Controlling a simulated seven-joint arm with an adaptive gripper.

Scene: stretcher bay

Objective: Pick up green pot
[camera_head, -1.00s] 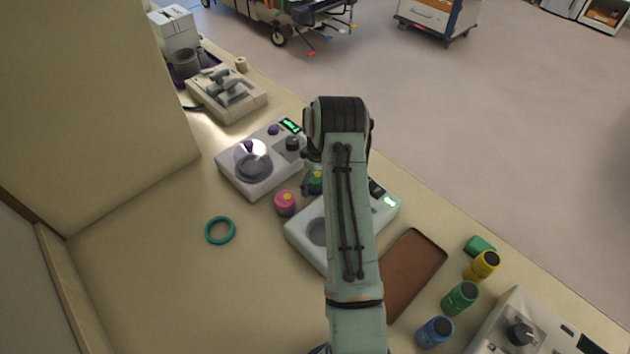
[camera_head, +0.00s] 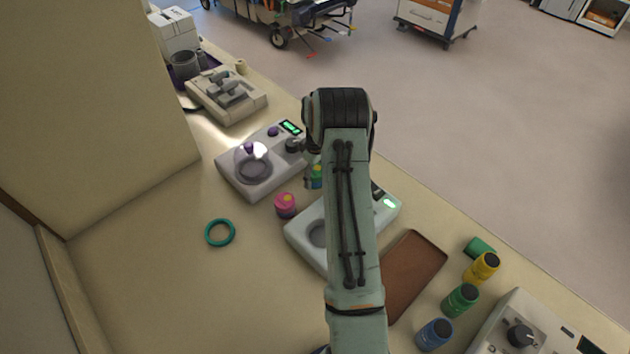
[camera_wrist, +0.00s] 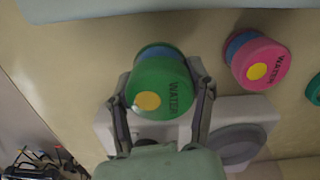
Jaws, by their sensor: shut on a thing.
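The green pot (camera_wrist: 163,92) has a green lid with a yellow dot and the word WATER, and a blue band below. My gripper (camera_wrist: 160,78) is shut on it, with one finger on each side in the wrist view. In the head view the green pot (camera_head: 316,173) shows only in part beside my arm, which hides most of my gripper. The pot appears slightly raised, but its base is hidden.
A pink pot (camera_head: 285,205) stands close by, between two white devices, one behind (camera_head: 230,178) and one in front (camera_head: 298,238). A teal ring (camera_head: 220,233) lies to the left. A brown tray (camera_head: 415,270) and several bottles are at the right.

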